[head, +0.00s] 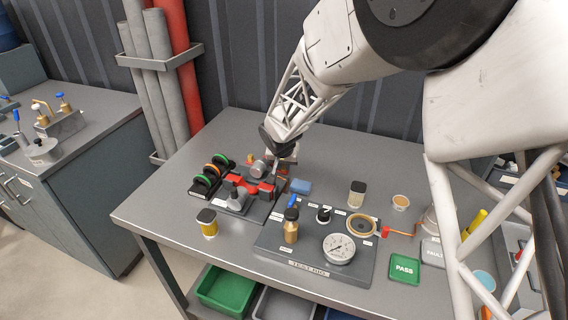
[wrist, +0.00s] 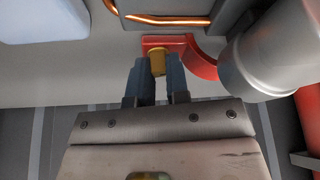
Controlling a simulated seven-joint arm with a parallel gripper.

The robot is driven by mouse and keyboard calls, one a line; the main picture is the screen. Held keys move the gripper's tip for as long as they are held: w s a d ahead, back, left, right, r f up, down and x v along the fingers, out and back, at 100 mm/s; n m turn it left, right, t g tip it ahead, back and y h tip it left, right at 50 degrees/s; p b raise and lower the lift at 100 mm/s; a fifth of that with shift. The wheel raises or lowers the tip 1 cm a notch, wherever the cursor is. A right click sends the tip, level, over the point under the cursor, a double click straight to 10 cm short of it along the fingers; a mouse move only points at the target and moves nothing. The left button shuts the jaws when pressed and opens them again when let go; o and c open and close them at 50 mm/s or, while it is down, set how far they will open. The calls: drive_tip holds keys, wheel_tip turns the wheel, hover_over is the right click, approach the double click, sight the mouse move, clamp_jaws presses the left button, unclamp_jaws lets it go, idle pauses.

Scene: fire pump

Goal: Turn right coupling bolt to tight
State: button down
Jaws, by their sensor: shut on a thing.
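My gripper (wrist: 157,80) is shut on a brass-coloured coupling bolt (wrist: 158,62), whose end shows between the two dark fingertips in the wrist view. The bolt sits against a red coupling part (wrist: 203,62). In the head view my gripper (head: 280,150) reaches down at the back right of the pump assembly. The red coupling (head: 250,188) there lies across a grey base, with a grey cylinder (head: 262,169) beside it. The gripped bolt is mostly hidden in the head view, and its tightness cannot be told.
The test rig (head: 310,270) with a gauge (head: 339,249) fills the front. A yellow jar (head: 208,222) stands front left. The table's left part is clear.

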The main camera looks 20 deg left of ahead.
idle(0.4)
drive_tip(key=c, duration=1.1)
unclamp_jaws()
drive_tip(key=shift+n+g+y, duration=0.3)
drive_tip(key=shift+n+y, duration=0.4)
drive_tip(key=shift+n, duration=1.4)
drive_tip(key=shift+w+d+n+g+y, duration=0.1)
drive_tip(key=shift+n+g+y, duration=0.35)
drive_tip(key=shift+n, duration=1.25)
drive_tip(key=shift+n+g+y, duration=0.25)
drive_tip(key=shift+n+g, duration=0.1)
drive_tip(key=shift+n, duration=0.75)
